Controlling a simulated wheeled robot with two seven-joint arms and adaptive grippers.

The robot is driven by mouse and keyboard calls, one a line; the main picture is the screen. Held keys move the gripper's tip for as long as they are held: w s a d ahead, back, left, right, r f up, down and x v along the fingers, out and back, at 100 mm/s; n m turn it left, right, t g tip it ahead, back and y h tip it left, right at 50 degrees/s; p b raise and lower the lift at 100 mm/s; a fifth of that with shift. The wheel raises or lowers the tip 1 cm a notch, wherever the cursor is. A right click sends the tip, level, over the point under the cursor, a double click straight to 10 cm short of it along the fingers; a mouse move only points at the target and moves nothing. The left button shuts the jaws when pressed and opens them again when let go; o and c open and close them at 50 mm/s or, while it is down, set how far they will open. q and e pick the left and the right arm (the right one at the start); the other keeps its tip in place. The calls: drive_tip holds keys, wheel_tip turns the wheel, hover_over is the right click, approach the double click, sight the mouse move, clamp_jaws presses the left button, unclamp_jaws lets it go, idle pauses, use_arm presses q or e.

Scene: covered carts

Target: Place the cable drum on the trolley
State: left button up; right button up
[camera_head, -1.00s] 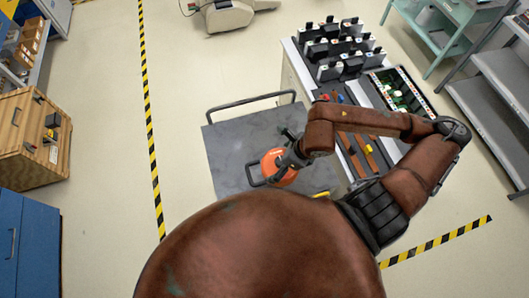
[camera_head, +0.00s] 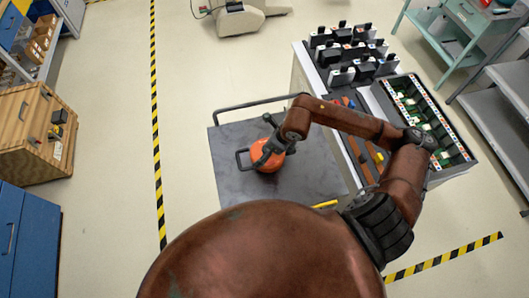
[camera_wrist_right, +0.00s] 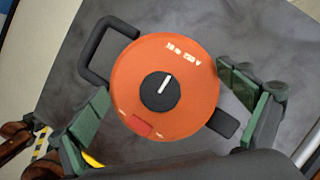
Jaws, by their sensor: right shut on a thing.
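The cable drum (camera_head: 268,163) is a round orange body with a black loop handle, seen over the trolley top in the head view. In the right wrist view the drum (camera_wrist_right: 187,65) shows its flat face, a black centre knob, a red patch and a dark tab. My right gripper (camera_head: 271,148) is shut on the drum, with green-padded fingers on either side of it in the wrist view. The trolley (camera_head: 315,170) is a dark grey flat platform with a bar handle at its far end. I cannot tell whether the drum touches the platform. My left gripper is out of view.
A cabinet (camera_head: 304,84) with black-and-white devices, tools and a tray of small parts (camera_head: 430,119) stands right of the trolley. A yellow object (camera_head: 325,204) lies near the trolley's near edge. Wooden crate (camera_head: 28,128) and blue cabinet (camera_head: 26,240) stand left. Open floor lies between.

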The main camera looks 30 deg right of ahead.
drive_tip(key=shift+w+f, duration=0.55)
drive_tip(key=shift+f, duration=0.1)
wheel_tip(320, 180, down, 2)
drive_tip(key=shift+f+p, duration=0.1)
drive_tip(key=shift+p, duration=0.2)
drive_tip(key=shift+f, duration=0.3)
drive_tip(key=o, duration=1.3)
drive_tip(key=shift+f, duration=0.1)
drive_tip(key=shift+r, duration=0.2)
drive_tip(key=v, duration=1.2)
drive_tip(key=shift+f+b, duration=0.1)
drive_tip(key=shift+b, duration=0.25)
